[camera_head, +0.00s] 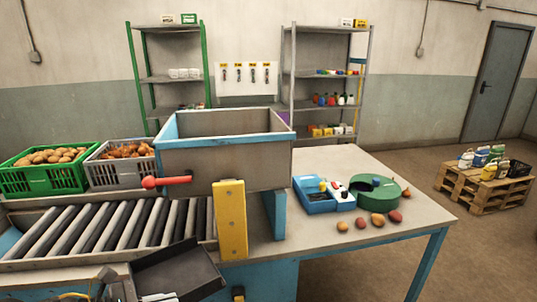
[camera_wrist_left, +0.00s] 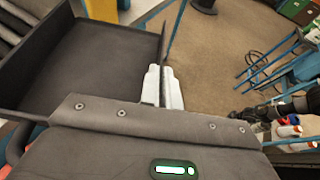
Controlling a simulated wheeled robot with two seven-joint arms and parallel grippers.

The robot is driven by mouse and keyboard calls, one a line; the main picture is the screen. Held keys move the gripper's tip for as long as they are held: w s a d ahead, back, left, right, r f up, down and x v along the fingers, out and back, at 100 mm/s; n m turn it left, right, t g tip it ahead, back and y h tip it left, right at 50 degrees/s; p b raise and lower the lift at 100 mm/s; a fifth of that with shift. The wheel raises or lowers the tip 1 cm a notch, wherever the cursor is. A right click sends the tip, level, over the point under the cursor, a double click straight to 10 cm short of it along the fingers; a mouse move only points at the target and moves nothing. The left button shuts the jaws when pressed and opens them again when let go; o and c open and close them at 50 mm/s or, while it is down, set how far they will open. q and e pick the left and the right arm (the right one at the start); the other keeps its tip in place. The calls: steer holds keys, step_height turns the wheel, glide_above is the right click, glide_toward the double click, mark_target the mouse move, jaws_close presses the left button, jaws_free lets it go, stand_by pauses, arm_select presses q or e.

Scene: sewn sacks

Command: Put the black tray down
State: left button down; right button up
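The black tray (camera_head: 180,272) is at the bottom of the head view, in front of the roller conveyor, and looks tilted there. It looks empty. It also fills the upper left of the left wrist view (camera_wrist_left: 80,65). My left gripper (camera_head: 158,297) is at the tray's near edge. In the left wrist view its pale fingertips (camera_wrist_left: 163,88) sit on both sides of the tray's thin wall, shut on it. I cannot tell whether the tray's underside touches anything. My right gripper is in neither view.
The roller conveyor (camera_head: 110,226) lies behind the tray, with a green potato crate (camera_head: 40,180) and a grey crate (camera_head: 112,176) beyond. A grey-blue hopper (camera_head: 225,165) and yellow post (camera_head: 231,220) stand to the right.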

arm_select(q)
steer(key=shift+f, duration=0.55)
steer(key=shift+d, duration=0.2)
steer(key=shift+s+a+f+n+t+y, duration=0.1)
steer(key=shift+s+f+n+t+y, duration=0.15)
steer(key=shift+f+n+t+y, duration=0.55)
steer(key=shift+s+a+f+n+t+y, duration=0.1)
steer(key=shift+s+f+n+t+y, duration=0.2)
steer(key=shift+f+n+t+y, duration=0.55)
steer(key=shift+s+a+f+n+t+y, duration=0.1)
steer(key=shift+s+f+n+t+y, duration=0.2)
steer(key=shift+f+n+y, duration=0.6)
